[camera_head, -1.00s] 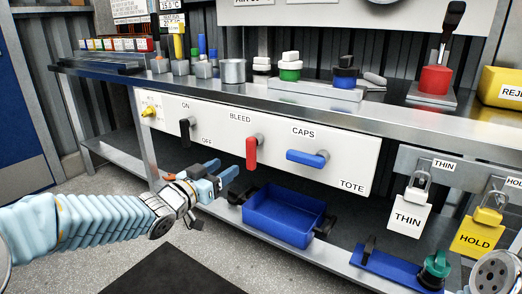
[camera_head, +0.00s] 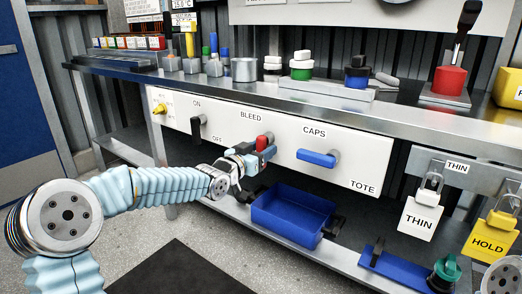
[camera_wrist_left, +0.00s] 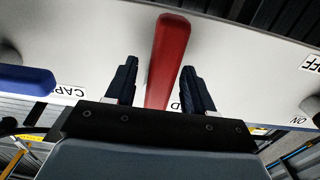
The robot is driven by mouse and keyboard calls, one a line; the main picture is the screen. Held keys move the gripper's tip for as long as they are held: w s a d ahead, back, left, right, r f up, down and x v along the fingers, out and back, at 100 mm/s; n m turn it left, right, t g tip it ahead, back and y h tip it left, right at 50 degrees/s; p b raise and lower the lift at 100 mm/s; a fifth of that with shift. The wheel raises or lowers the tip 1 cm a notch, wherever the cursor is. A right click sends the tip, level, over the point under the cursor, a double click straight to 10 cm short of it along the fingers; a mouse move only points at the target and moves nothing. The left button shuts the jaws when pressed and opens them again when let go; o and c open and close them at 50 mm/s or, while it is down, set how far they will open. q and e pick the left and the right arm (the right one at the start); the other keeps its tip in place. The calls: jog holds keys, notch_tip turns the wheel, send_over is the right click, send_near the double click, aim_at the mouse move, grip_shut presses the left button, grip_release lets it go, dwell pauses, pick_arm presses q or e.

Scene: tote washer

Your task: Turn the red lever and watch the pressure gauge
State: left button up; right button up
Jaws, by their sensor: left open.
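The red lever (camera_head: 262,142) is on the white panel under the word BLEED, and my left gripper hides most of it in the head view. In the left wrist view the red lever (camera_wrist_left: 169,60) runs between the two dark fingers of my left gripper (camera_wrist_left: 155,88), with a gap visible on each side. My left gripper (camera_head: 259,156) is open around the lever. Only the bottom edge of a round dial (camera_head: 382,1) shows at the top of the head view; its face is cut off. My right gripper is not in view.
A black lever (camera_head: 197,127) marked ON and OFF is to the left, and a blue lever (camera_head: 317,158) under CAPS is to the right. A blue tote (camera_head: 290,214) sits on the shelf below. The bench edge (camera_head: 300,108) overhangs the panel.

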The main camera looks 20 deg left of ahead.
pick_arm(q)
grip_shut()
dwell(0.3)
